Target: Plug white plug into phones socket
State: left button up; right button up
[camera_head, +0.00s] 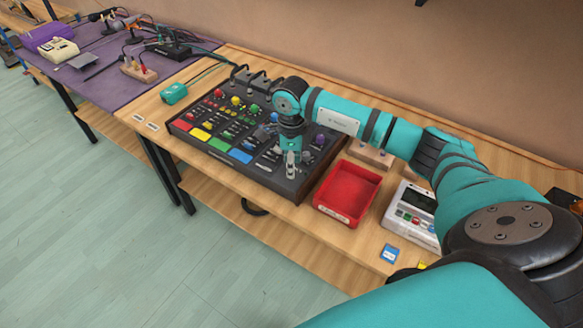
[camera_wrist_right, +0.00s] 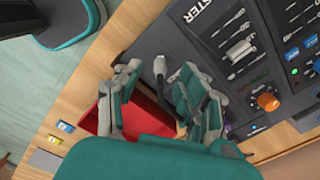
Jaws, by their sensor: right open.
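A small pale grey-white plug (camera_wrist_right: 159,67) with a dark cable stands at the edge of the black mixer panel in the right wrist view. I cannot read a socket label there or tell how deep the plug sits. My right gripper (camera_wrist_right: 157,78) is open, with a finger on either side of the plug. In the head view my right gripper (camera_head: 291,168) points down over the front right part of the black mixer (camera_head: 215,152) and hides that area. My left gripper is not in view.
A red tray (camera_head: 346,194) stands just right of the mixer, with a white device (camera_head: 403,218) beyond it. A blue card (camera_head: 390,254) lies near the table's front edge. A teal box (camera_head: 174,93) is left of the mixer. A purple-covered table (camera_head: 115,85) holds cabled items.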

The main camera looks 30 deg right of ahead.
notch_tip(320, 180, up, 10)
jog(key=shift+f, duration=0.2)
jog(key=shift+a, duration=0.15)
dwell(0.4)
